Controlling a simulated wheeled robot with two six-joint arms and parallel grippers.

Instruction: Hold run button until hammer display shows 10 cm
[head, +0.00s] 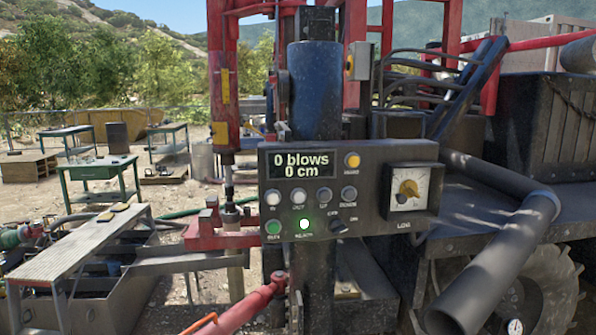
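The hammer display (304,164) is at the upper left of a dark control panel (380,154) near the middle of the head view. It reads "0 blows" and "0 cm". A green button (273,227) sits at the panel's lower left; its small label looks like "RUN" but is hard to read. A bright white-green lamp (305,224) is lit beside it. The panel also has an amber button (352,160), a row of pale round buttons (298,197) and a dark rotary switch (341,225). Neither of my grippers shows.
A square dial gauge (411,187) is at the panel's right. A red rig mast (224,80) stands behind left, above a red clamp (222,238). A grey pipe (490,270) slants at the right. A bench (85,240) is at the left. A red bar (240,305) crosses below the panel.

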